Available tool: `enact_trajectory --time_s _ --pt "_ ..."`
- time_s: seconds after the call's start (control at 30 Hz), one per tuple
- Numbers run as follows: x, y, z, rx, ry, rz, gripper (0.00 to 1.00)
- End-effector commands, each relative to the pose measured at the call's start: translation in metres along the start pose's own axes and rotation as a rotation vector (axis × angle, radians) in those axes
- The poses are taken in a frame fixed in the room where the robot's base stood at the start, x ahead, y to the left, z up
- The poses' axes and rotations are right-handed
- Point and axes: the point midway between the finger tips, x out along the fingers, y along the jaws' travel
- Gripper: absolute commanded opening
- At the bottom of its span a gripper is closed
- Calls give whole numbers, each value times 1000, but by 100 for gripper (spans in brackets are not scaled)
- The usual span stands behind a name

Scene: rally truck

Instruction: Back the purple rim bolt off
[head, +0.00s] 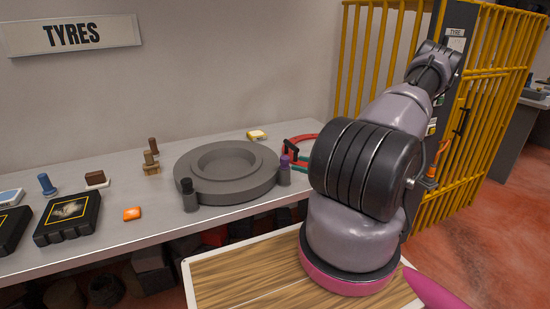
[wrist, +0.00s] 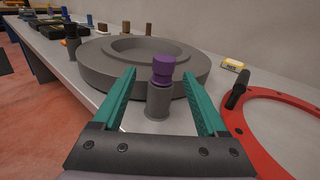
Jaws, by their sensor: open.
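The purple rim bolt (wrist: 162,68) stands upright in a dark grey cylindrical holder (wrist: 159,102) at the near edge of the round grey rim (wrist: 100,68). In the head view the purple bolt (head: 284,161) shows at the right side of the rim (head: 204,188), partly beside my arm. My gripper (wrist: 163,82) is open, with its two teal fingers on either side of the bolt and holder. In the wrist view I see gaps between the fingers and the bolt. In the head view my gripper is mostly hidden behind my arm.
A red ring-shaped tool (wrist: 262,132) with a black handle lies right of my gripper. A black bolt (head: 187,187) stands at the rim's front left. A yellow box (head: 257,134) sits behind.

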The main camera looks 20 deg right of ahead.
Motion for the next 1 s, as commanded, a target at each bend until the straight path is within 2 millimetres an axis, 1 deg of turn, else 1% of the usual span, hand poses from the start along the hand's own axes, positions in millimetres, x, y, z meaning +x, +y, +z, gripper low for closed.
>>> enact_trajectory --time_s 0.07,0.17,0.27,0.5,0.63,0.8,1.0 --pt "0 -4 0 32 -22 -36 75" --pt "7 -5 1 37 -27 -42 75" --pt "23 -5 1 34 -25 -38 75" --pt "70 -6 2 33 -24 -36 75" --pt "89 -8 2 32 -23 -37 75" --pt "102 -8 2 32 -23 -39 75" --pt "106 -8 2 32 -22 -38 75"
